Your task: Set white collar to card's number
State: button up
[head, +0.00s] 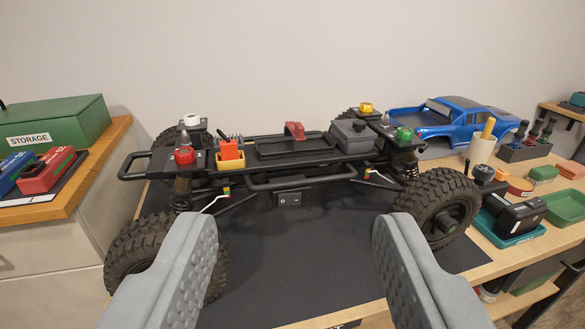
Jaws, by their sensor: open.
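The white collar (192,120) sits on top of the shock tower at the far left corner of the crawler chassis (290,149). A red collar (185,155) is at the near left corner, a yellow one (366,107) at the far right and a green one (404,134) at the near right. The number marks on the collars are too small to read. I cannot make out a card with a number. My gripper (295,250) is open and empty in the foreground, its two grey fingers apart, on the near side of the chassis and well short of the white collar.
The chassis stands on its large tyres on a black mat (300,240). A blue truck body (445,117) lies behind it at right. Trays, a black charger-like box (520,215) and a tool holder (522,150) crowd the right side. A green storage box (52,122) stands on the left bench.

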aim_at(195, 121)
jog(key=i+j+z, duration=0.15)
jog(key=j, duration=0.5)
jog(key=j+z, duration=0.2)
jog(key=j, duration=0.5)
jog(key=j+z, duration=0.15)
jog(key=j, duration=0.5)
jog(key=j+z, duration=0.15)
jog(key=j, duration=0.55)
jog(key=k+j+z, duration=0.2)
jog(key=j, duration=0.5)
jog(key=j+z, duration=0.15)
jog(key=j, duration=0.5)
